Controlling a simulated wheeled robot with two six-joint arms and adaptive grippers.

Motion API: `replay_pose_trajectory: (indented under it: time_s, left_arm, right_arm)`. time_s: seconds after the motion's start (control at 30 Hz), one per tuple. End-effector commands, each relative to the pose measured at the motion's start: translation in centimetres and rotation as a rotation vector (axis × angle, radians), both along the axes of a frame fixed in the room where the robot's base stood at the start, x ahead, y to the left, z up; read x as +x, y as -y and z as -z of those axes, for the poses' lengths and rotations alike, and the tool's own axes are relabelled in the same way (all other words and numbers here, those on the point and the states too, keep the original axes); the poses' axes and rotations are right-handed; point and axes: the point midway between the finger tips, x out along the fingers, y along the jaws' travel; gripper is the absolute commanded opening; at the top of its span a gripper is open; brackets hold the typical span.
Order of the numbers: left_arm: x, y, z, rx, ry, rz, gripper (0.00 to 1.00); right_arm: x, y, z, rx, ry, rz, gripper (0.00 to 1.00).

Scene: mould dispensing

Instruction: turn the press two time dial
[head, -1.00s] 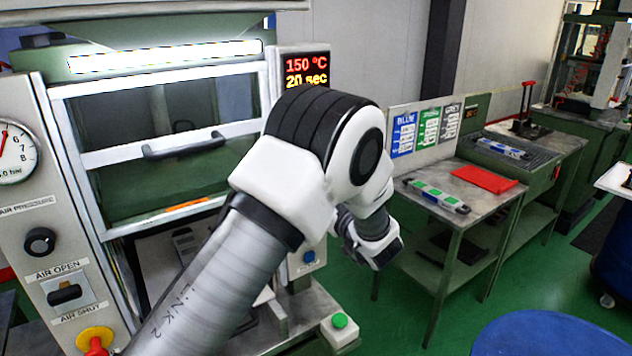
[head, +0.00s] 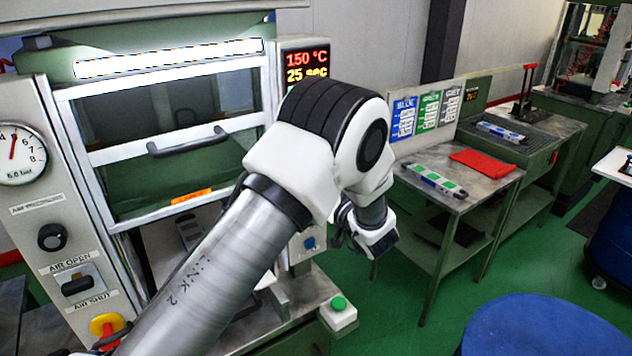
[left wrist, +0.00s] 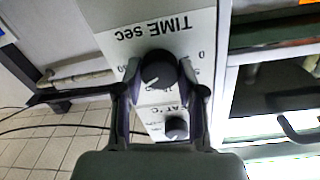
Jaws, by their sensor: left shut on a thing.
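The time dial (left wrist: 159,69) is a round black knob with a white pointer mark on a white panel (left wrist: 178,26) lettered TIME sec in the left wrist view. My left gripper (left wrist: 160,80) has one finger on each side of the dial and is shut on it. A second, smaller black knob (left wrist: 176,127) sits below it by a °C label. My left arm hides the dials and my left gripper there. My right gripper is out of view.
The press door with its handle (head: 187,142) is left of my arm. A pressure gauge (head: 18,153) and air switch (head: 77,284) are at far left. A green button box (head: 339,312) is below my wrist. A side table (head: 481,189) stands to the right.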

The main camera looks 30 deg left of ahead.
Motion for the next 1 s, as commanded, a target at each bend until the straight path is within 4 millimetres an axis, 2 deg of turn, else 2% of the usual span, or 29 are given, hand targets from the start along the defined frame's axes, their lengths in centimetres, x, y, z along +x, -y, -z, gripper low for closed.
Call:
replay_pose_trajectory:
  time_s: [0.03, 0.13, 0.17, 0.2, 0.23, 0.57, 0.67, 0.9, 1.0]
  left_arm:
    - [0.2, 0.0, -0.7, 0.006, 0.014, 0.002, 0.04]
    - [0.2, 0.0, -0.7, 0.006, 0.014, 0.002, 0.04]
    - [0.2, 0.0, -0.7, 0.006, 0.014, 0.002, 0.46]
    - [0.2, 0.0, -0.6, 0.005, 0.013, 0.002, 0.6]
    - [0.2, 0.0, -0.6, 0.004, 0.012, 0.002, 0.64]
    - [0.0, 0.3, -0.2, 0.002, 0.004, 0.002, 0.64]
    - [-0.5, 1.5, -0.2, 0.003, 0.003, 0.004, 0.64]
    - [-2.4, 5.7, -0.1, 0.004, 0.005, 0.004, 0.64]
    - [-2.9, 6.5, 0.0, 0.003, 0.005, 0.002, 0.64]
  right_arm:
    - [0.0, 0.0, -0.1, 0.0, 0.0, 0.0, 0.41]
    - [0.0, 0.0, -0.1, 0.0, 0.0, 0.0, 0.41]
    - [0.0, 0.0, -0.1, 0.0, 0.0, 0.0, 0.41]
    - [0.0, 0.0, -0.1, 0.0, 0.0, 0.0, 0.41]
    - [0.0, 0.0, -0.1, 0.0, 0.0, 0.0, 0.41]
    - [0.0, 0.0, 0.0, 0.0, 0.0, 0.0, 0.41]
    - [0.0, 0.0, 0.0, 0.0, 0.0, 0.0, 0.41]
    - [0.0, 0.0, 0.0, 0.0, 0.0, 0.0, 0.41]
    - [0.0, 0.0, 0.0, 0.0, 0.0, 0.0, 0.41]
